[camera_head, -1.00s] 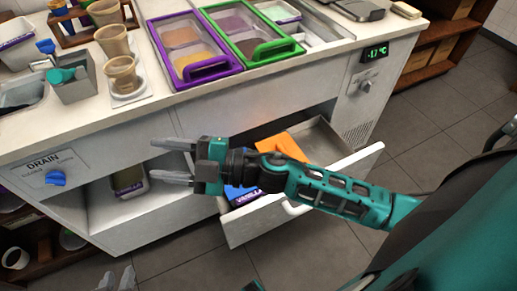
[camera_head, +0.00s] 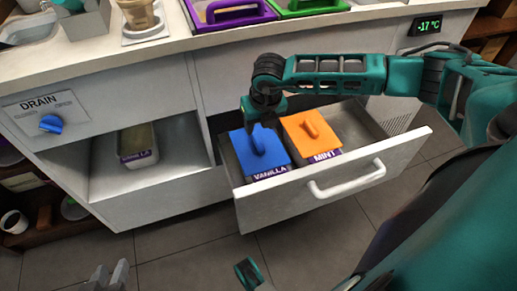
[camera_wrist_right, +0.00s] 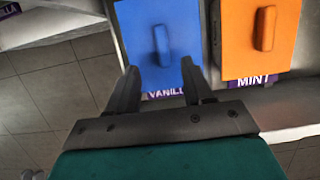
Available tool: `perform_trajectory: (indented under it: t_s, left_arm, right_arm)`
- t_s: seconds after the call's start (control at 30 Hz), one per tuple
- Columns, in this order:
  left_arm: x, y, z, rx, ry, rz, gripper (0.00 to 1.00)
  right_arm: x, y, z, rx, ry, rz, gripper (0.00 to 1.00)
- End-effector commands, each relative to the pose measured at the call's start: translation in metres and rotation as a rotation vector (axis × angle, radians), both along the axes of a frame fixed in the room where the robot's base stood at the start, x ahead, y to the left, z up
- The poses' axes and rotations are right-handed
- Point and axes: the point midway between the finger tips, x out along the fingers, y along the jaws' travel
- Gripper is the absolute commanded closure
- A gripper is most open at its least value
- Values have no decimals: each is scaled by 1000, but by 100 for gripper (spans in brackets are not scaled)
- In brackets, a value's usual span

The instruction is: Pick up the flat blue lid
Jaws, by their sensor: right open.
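The flat blue lid (camera_head: 272,158) has a raised handle and sits on the vanilla tub (camera_head: 270,174) in the open drawer. In the right wrist view the blue lid (camera_wrist_right: 133,25) lies ahead of my right gripper (camera_wrist_right: 160,84). Its two fingers are apart, pointing toward the lid on either side of the handle's line, with nothing between them. In the head view my right gripper (camera_head: 251,112) is above the far part of the lid, its fingertips mostly hidden. My left gripper (camera_head: 108,277) is low at the left, open and empty, away from the drawer.
An orange lid (camera_head: 299,138) on the mint tub (camera_head: 325,156) is close to the right of the blue lid. The drawer (camera_head: 245,206) has walls around both tubs and free room at right. A cubby at left holds another tub (camera_head: 137,157).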

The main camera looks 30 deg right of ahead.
Motion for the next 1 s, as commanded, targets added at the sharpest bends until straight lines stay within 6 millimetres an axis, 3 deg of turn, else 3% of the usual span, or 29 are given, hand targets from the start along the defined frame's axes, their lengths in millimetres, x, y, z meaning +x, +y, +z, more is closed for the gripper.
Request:
perform_trajectory:
  t_s: [0.1, 0.37, 0.6, 0.97, 1.0]
  left_arm:
    - [-1, -2, -7, -2, 5, -5, 66]
    - [0, -5, -8, -8, 4, -11, 66]
    - [1, -9, -19, -15, 8, -16, 66]
    - [5, -11, -11, -20, -6, -19, 66]
    - [5, -11, -11, -21, -5, -18, 66]
  right_arm:
    - [5, -1, -23, 1, 1, 1, 49]
    - [10, -3, -43, 1, 1, 2, 49]
    - [15, -8, -79, 3, 1, 3, 49]
    - [18, -9, -85, 3, 0, 4, 49]
    - [18, -9, -85, 3, 0, 4, 53]
